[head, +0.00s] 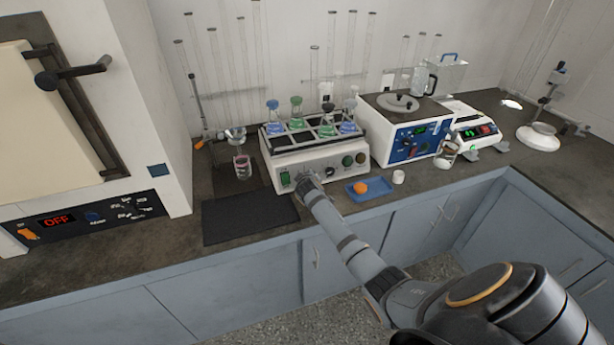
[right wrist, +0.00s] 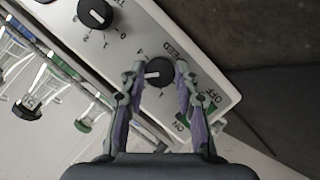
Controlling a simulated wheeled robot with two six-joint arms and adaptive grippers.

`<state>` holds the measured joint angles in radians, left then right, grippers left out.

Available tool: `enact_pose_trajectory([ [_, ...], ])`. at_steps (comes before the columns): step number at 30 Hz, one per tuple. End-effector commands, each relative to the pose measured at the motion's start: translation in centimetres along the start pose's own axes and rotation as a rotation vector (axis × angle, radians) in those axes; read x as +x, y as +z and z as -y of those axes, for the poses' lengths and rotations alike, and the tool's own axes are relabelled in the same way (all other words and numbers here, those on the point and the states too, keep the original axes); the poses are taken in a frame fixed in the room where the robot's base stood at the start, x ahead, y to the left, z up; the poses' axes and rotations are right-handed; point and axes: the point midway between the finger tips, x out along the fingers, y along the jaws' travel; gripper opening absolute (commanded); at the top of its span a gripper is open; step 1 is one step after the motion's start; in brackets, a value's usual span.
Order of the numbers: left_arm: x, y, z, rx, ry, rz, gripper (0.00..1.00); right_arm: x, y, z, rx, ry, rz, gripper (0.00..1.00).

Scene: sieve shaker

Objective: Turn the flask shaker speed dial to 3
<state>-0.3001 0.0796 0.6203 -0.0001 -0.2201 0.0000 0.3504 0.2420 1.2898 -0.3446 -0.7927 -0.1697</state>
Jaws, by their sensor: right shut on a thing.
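The flask shaker (head: 325,168) is a white box on the dark bench, with several flasks of blue and green liquid in its top rack. Its speed dial (right wrist: 158,73) is a round black knob under the SPEED lettering in the right wrist view. The dial's white mark points to the left of that picture, toward a finger; the number there is hidden. My right gripper (right wrist: 160,70) is shut on the dial, one finger on each side. In the head view the right gripper (head: 308,184) covers the dial at the shaker's front panel. My left gripper is out of view.
A second black knob (right wrist: 95,13) and a green OFF/ON switch (right wrist: 193,118) flank the dial. A dark mat (head: 250,218) lies at the front left. A blue tray (head: 360,190) with an orange ball and a blue-fronted bath (head: 410,142) stand to the right.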

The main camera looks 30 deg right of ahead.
Motion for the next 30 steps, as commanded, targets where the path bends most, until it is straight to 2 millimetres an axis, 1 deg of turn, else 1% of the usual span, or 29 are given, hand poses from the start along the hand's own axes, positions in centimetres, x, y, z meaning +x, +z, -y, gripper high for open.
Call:
enact_pose_trajectory([
  [1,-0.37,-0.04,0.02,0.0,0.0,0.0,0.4,-0.09,-0.08,-0.2,0.018,-0.006,0.001,0.0],
  [9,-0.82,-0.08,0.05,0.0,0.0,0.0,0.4,-0.02,-0.01,-0.15,0.088,-0.031,0.003,0.0],
  [24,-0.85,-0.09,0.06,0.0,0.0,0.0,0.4,0.03,0.04,-0.08,0.1,-0.036,0.004,0.0],
  [25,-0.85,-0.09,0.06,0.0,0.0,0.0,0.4,0.03,0.04,-0.08,0.1,-0.036,0.004,0.35],
  [29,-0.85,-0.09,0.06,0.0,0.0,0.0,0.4,0.02,0.04,-0.08,0.1,-0.036,0.004,0.53],
  [30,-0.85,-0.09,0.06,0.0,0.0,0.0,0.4,0.02,0.04,-0.07,0.1,-0.036,0.004,0.54],
])
